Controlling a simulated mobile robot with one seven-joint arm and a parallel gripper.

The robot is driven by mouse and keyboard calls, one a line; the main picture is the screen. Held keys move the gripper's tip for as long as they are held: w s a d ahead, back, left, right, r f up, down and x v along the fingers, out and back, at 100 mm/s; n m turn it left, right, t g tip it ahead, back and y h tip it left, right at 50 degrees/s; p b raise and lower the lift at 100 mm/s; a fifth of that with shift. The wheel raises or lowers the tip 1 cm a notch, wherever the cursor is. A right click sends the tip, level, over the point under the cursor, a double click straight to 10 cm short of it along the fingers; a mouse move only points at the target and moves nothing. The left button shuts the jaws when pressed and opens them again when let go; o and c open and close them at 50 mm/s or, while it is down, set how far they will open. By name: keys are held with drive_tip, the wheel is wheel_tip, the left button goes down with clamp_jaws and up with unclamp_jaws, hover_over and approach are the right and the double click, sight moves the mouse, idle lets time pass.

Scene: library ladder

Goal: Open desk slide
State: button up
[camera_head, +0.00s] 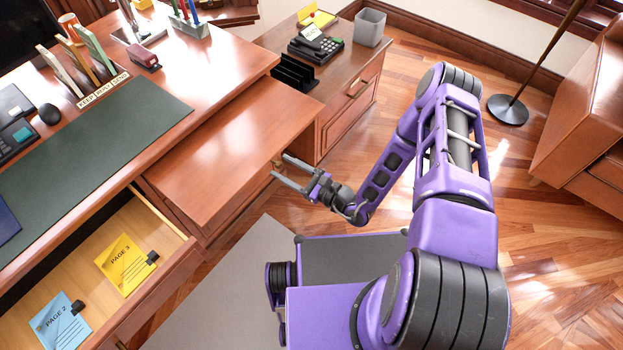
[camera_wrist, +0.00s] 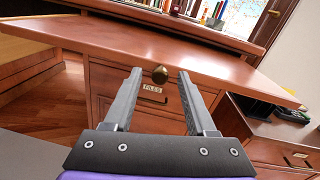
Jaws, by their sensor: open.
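The desk slide (camera_head: 205,160) is a flat reddish-brown wooden board that stands out from the desk front, beside the green desk pad. In the wrist view the slide (camera_wrist: 130,42) spans the frame above the fingers. My gripper (camera_head: 282,167) is open at the slide's front edge. In the wrist view my gripper (camera_wrist: 158,75) has one finger on each side of the knob, with gaps showing, and holds nothing.
An open drawer (camera_head: 180,238) at lower left holds yellow and blue page cards. A drawer labelled FILES (camera_wrist: 152,92) is below the slide. A side cabinet (camera_head: 345,105) with a phone and black rack stands beyond it. Open wooden floor (camera_head: 405,65) lies to the right, with a lamp base (camera_head: 508,110).

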drive_tip(key=v, duration=1.7)
drive_tip(key=shift+s, duration=0.2)
drive_tip(key=shift+d, duration=0.15)
